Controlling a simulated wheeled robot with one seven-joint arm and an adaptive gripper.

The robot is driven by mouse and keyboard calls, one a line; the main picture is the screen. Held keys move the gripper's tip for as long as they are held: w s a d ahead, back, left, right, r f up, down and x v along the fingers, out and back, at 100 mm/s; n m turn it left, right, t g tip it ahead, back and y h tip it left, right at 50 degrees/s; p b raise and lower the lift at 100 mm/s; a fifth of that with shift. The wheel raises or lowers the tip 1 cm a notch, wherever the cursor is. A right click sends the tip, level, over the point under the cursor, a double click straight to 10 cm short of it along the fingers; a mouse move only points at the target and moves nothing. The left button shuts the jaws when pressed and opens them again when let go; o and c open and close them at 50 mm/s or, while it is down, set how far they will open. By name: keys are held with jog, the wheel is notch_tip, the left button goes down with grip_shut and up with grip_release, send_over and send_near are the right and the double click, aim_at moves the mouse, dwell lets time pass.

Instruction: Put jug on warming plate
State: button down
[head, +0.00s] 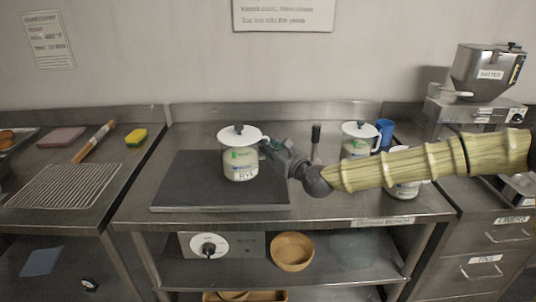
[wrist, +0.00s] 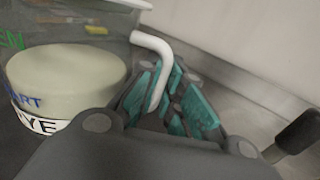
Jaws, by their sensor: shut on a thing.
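A clear jug (head: 241,162) with a white lid, pale contents and a RYE label is upright over the middle-right part of the dark flat warming plate (head: 180,190). I cannot tell whether its base touches the plate. My gripper (head: 268,148) reaches in from the right and is shut on the jug's white handle. In the wrist view, the teal-padded fingers (wrist: 168,100) close around the handle, and the jug (wrist: 65,80) fills the left side.
A second white-lidded jug (head: 358,140) and a blue cup (head: 385,132) stand behind my arm; another jug (head: 403,190) is partly hidden below it. A dark upright handle (head: 315,134) stands near my gripper. A wire rack (head: 66,186) lies on the left counter.

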jog(key=shift+w+f, duration=0.1)
jog(key=shift+w, duration=0.1)
jog(key=shift+f+p, duration=0.5)
jog(key=shift+f, duration=1.1)
jog(key=shift+f, duration=0.1)
jog(key=c, duration=1.6)
grip_release()
jog(key=shift+o, duration=0.2)
jog(key=shift+s, duration=0.1)
jog(key=shift+s+d, duration=0.2)
jog(key=b+v, duration=0.2)
jog(key=v, duration=0.9)
jog(key=shift+s+d, duration=0.1)
jog(key=shift+s, duration=0.05)
